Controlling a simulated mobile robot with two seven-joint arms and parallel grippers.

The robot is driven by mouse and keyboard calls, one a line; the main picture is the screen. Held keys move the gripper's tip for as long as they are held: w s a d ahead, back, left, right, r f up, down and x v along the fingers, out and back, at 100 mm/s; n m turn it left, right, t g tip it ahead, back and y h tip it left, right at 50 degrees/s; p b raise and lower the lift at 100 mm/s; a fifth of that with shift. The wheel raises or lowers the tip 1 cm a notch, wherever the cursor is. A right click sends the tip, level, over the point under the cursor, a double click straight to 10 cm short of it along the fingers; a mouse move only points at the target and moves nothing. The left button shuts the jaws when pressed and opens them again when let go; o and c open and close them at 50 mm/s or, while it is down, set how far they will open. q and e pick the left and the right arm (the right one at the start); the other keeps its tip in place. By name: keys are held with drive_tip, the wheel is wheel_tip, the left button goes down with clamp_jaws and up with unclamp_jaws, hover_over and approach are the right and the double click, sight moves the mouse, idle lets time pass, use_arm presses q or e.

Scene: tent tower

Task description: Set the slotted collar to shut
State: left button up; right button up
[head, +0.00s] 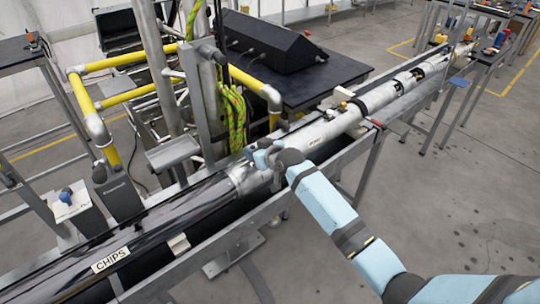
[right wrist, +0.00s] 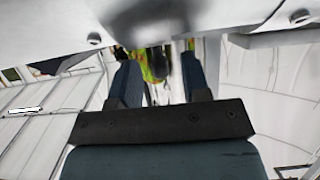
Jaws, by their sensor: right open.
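A long silver tube (head: 320,132) runs diagonally across the head view, with a dark glossy section labelled CHIPS at its near end. A bright metal band (head: 243,179) sits where the dark section meets the silver one; it may be the slotted collar, but I cannot tell its setting. My right gripper (head: 258,153) is at the tube just beyond this band, its fingers small and partly hidden by my wrist. In the right wrist view, the two fingers of my right gripper (right wrist: 160,75) are apart with nothing visible between them, close under a pale metal surface (right wrist: 230,15). My left gripper is not in view.
A grey rail frame (head: 225,240) runs along the tube's near side. Yellow pipework (head: 125,62), upright metal posts and green-yellow hoses (head: 235,115) stand behind it. A black console (head: 265,42) sits on a dark table.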

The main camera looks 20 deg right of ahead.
drive_tip(key=v, duration=0.9)
drive_tip(key=shift+s+b, duration=0.3)
drive_tip(key=shift+b, duration=0.1)
drive_tip(key=shift+d+r, duration=0.1)
drive_tip(key=shift+r, duration=0.05)
drive_tip(key=s+f, duration=0.6)
drive_tip(key=s, duration=0.4)
drive_tip(key=s+a+f+g+h, duration=0.1)
drive_tip(key=s+f, duration=0.5)
drive_tip(key=s, duration=0.5)
drive_tip(key=s+a+f+m+p, duration=0.1)
drive_tip(key=s+f, duration=0.6)
drive_tip(key=s, duration=0.4)
drive_tip(key=shift+a+g, duration=0.25)
drive_tip(key=shift+g, duration=0.05)
